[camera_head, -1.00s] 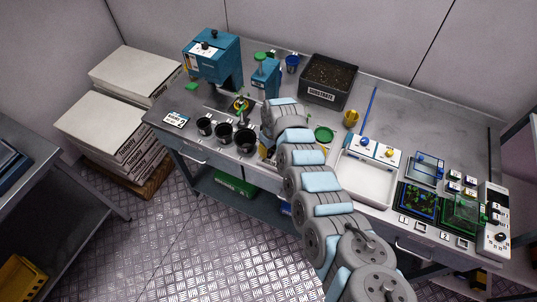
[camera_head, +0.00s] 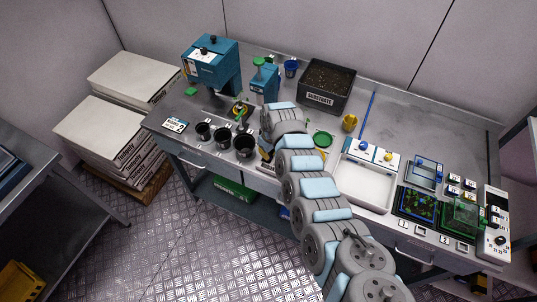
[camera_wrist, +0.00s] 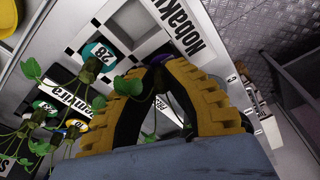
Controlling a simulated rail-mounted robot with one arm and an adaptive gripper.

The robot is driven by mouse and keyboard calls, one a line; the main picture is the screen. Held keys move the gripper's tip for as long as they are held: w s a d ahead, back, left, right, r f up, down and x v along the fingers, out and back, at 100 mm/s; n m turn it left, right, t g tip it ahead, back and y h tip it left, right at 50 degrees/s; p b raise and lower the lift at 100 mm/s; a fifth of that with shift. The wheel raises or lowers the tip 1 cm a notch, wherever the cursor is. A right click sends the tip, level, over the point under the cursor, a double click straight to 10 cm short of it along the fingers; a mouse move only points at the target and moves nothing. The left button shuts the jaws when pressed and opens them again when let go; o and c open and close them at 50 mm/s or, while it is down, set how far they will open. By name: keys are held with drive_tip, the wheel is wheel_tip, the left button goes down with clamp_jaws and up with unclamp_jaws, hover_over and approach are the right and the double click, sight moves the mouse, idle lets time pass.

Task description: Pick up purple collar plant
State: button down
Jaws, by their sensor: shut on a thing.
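In the wrist view, my gripper (camera_wrist: 160,72) has its yellow, ribbed fingers with black inner pads closed together. A small piece of purple collar (camera_wrist: 150,56) shows at the fingertips, partly hidden by them. A green leaf (camera_wrist: 128,86) shows beside the left finger, and thin stems show between the fingers. The rest of the purple collar plant is hidden by the fingers. In the head view, my arm covers the gripper and the held plant.
Several other seedlings, one with a teal collar (camera_wrist: 97,50), stand left of my gripper in the wrist view. In the head view, black pots (camera_head: 245,146), a teal press (camera_head: 210,62), a substrate box (camera_head: 326,86) and a white tray (camera_head: 364,187) stand on the bench.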

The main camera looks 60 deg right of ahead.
drive_tip(key=shift+r, duration=0.95)
drive_tip(key=shift+a+r, duration=0.1)
drive_tip(key=shift+r, duration=0.55)
drive_tip(key=shift+s+a+r+b, duration=0.15)
drive_tip(key=shift+s+a+r, duration=0.15)
drive_tip(key=shift+a+r, duration=0.45)
drive_tip(key=shift+s+a+r+b, duration=0.15)
drive_tip(key=shift+s+a+r, duration=0.1)
drive_tip(key=shift+a+r, duration=0.5)
drive_tip(key=s+a+r+p, duration=0.5)
drive_tip(key=a+r+p, duration=0.2)
drive_tip(key=a+p, duration=0.15)
drive_tip(key=w+d+n+p, duration=0.25)
drive_tip(key=d+p, duration=0.35)
drive_tip(key=d, duration=0.6)
drive_tip(key=shift+n+t+y, duration=0.3)
drive_tip(key=shift+n+t, duration=0.1)
drive_tip(key=shift+n, duration=0.05)
drive_tip(key=shift+s+a+f+b, duration=0.1)
drive_tip(key=shift+s+f+b, duration=0.1)
drive_tip(key=shift+f+b, duration=1.55)
drive_tip(key=shift+s+d+f+b, duration=0.15)
drive_tip(key=shift+f+b, duration=0.65)
drive_tip(key=shift+f, duration=1.8)
drive_tip(key=shift+s+a+f+b, duration=0.2)
drive_tip(key=shift+f+b, duration=1.1)
drive_tip(key=shift+f, duration=0.9)
